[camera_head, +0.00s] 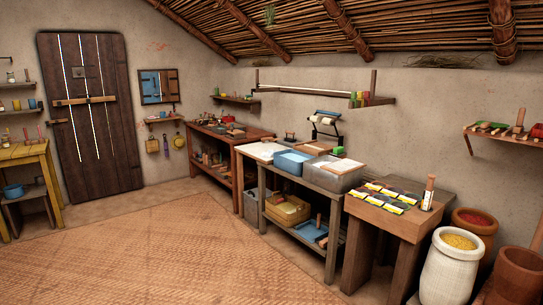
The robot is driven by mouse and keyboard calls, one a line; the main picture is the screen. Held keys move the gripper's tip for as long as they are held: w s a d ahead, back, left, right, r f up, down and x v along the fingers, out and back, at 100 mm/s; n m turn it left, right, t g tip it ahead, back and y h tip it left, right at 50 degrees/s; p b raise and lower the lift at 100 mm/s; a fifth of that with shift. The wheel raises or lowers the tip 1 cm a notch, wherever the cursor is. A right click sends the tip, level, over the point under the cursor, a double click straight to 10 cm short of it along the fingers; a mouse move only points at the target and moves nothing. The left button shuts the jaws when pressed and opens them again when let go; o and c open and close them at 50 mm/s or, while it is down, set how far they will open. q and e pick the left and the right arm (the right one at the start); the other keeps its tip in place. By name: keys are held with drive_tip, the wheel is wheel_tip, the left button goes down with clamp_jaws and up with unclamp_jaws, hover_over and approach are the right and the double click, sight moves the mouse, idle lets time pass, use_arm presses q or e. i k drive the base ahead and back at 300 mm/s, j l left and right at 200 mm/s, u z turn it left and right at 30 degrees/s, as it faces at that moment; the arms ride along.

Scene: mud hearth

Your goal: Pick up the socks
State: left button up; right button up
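I cannot make out any socks in the head view. Small dark, yellow and white flat items (392,196) lie in rows on the wooden block table at the right, too small to tell what they are. Neither of my grippers shows in this view.
A grey bench (318,224) with bins stands at the centre, left of the block table (420,222). A brown workbench (240,143) is behind it, and a yellow table (22,152) at far left. Pots with yellow (448,270) and red (474,222) contents stand right. The woven floor mat (150,255) is clear.

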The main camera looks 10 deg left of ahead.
sight(270, 154)
drive_tip(key=i+u, duration=0.1)
drive_tip(key=i, duration=0.65)
drive_tip(key=i+u, duration=0.15)
drive_tip(key=i, duration=0.65)
drive_tip(key=i+l+u, duration=0.1)
drive_tip(key=i, duration=0.65)
drive_tip(key=i+u, duration=0.2)
drive_tip(key=i, duration=0.45)
drive_tip(key=i+u, duration=0.15)
drive_tip(key=i, duration=0.5)
drive_tip(key=i+l+u, duration=0.2)
drive_tip(key=i, duration=0.45)
drive_tip(key=j, duration=0.1)
